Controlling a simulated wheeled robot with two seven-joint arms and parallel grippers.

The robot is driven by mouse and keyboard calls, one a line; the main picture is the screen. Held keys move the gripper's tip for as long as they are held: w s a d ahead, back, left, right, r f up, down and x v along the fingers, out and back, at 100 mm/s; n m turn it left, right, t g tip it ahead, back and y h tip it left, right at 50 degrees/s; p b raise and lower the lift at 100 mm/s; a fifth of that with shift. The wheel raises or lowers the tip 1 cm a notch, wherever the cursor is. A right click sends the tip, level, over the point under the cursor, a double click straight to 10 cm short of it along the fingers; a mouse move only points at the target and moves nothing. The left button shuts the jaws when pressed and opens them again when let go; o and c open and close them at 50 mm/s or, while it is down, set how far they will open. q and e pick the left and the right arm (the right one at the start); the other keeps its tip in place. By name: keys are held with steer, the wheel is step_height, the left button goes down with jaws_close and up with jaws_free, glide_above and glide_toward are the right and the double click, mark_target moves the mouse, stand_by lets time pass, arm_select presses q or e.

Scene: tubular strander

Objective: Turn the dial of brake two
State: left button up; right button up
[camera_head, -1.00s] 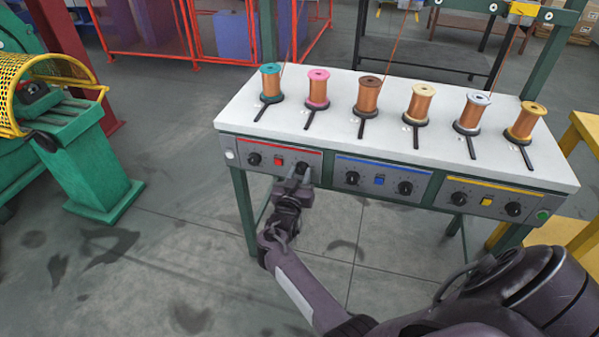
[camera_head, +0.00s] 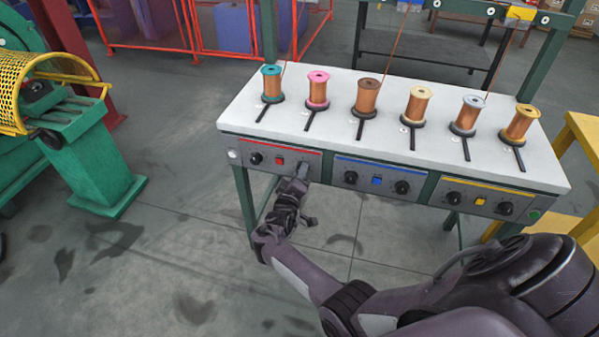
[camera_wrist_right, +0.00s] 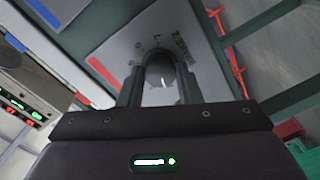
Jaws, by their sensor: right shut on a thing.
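The control bench has a red-striped panel (camera_head: 268,157) at its left end. On it are a black dial (camera_head: 256,158) at the left, a red button (camera_head: 280,161), and a second dial at the right. My right gripper (camera_head: 301,184) is at that right-hand dial and mostly hides it in the head view. In the right wrist view the dark rounded dial (camera_wrist_right: 165,76) sits between the two fingers of my right gripper (camera_wrist_right: 160,92), which are shut on it. My left gripper is not in view.
Blue-striped (camera_head: 377,177) and yellow-striped (camera_head: 482,199) panels with more dials lie to the right. Several copper wire spools stand on the white bench top (camera_head: 315,137). A green machine (camera_head: 95,165) stands at left. The floor in front is free.

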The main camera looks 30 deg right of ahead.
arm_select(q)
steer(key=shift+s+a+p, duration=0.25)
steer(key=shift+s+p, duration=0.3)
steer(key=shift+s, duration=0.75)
arm_select(e)
steer(key=shift+w+n, duration=0.1)
steer(key=shift+n, duration=4.4)
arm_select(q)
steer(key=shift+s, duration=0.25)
arm_select(e)
steer(key=o, duration=1)
steer(key=shift+c, duration=0.2)
